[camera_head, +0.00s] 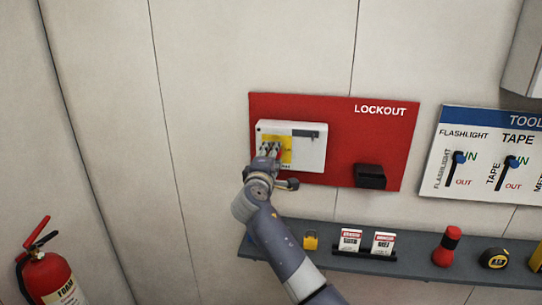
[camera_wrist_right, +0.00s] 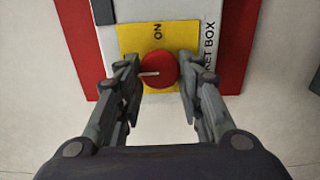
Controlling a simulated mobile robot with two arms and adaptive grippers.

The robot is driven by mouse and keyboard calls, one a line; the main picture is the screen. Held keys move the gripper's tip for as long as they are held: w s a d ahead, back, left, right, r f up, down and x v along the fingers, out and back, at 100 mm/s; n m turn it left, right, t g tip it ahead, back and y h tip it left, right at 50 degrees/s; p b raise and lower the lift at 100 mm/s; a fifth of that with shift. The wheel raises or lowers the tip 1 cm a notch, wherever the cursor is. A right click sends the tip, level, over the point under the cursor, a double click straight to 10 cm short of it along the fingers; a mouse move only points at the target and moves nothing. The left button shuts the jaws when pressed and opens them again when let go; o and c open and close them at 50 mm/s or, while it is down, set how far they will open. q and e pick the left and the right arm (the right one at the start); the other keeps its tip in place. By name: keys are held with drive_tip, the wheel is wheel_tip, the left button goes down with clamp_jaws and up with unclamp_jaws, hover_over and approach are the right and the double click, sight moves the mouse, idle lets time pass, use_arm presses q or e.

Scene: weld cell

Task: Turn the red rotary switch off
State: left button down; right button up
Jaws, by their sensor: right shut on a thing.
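The red rotary switch (camera_wrist_right: 160,70) is a round knob on a yellow plate (camera_wrist_right: 130,38) in the right wrist view. A pale pointer line on it points to the left in that view. The word ON is printed on the plate above the knob there. The plate is on a white box (camera_head: 308,150) on the red LOCKOUT board in the head view. My right gripper (camera_head: 269,151) is at the box, its fingers on both sides of the knob in the wrist view (camera_wrist_right: 160,75), shut on it. In the head view it mostly hides the knob. My left gripper is not in view.
The red LOCKOUT board (camera_head: 385,140) carries a black holder (camera_head: 370,176). Below is a grey shelf (camera_head: 410,267) with a yellow item (camera_head: 310,240), tags (camera_head: 350,240), a red flashlight (camera_head: 446,246) and a tape measure (camera_head: 494,258). A fire extinguisher (camera_head: 50,278) stands at lower left.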

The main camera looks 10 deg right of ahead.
drive_tip(key=o, duration=1)
drive_tip(key=shift+w+d+r, duration=0.1)
drive_tip(key=shift+d+r, duration=0.1)
drive_tip(key=shift+r, duration=0.1)
drive_tip(key=shift+o, duration=0.2)
drive_tip(key=v, duration=1.1)
drive_tip(key=shift+s+f, duration=0.25)
drive_tip(key=shift+s, duration=0.15)
